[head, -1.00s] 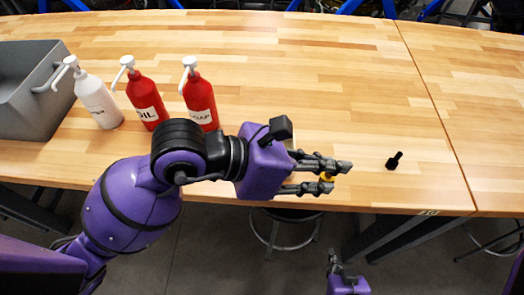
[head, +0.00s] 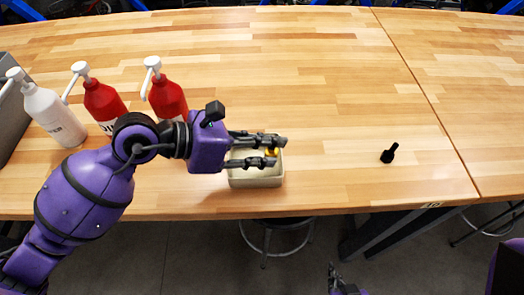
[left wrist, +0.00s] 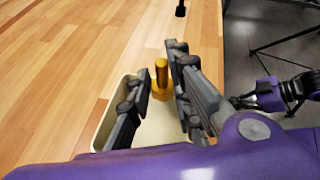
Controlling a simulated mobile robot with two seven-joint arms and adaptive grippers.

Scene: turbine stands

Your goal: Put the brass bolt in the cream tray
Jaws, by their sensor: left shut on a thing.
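The brass bolt (head: 271,152) is held between the fingertips of my left gripper (head: 277,151). In the left wrist view the bolt (left wrist: 161,76) stands upright between the two dark fingers (left wrist: 155,90), with its wider head at the bottom. The cream tray (head: 257,182) sits on the wooden table near its front edge, under the gripper. The bolt is over the tray, which also shows below the fingers in the left wrist view (left wrist: 101,122). The exact height of the bolt above the tray floor is hard to tell. My right gripper (head: 335,274) is low, in front of the table.
A black bolt (head: 389,153) stands on the table to the right. A white bottle (head: 54,118) and two red pump bottles (head: 104,103) (head: 167,97) stand at the left, beside a grey bin (head: 12,125). The middle and back of the table are clear.

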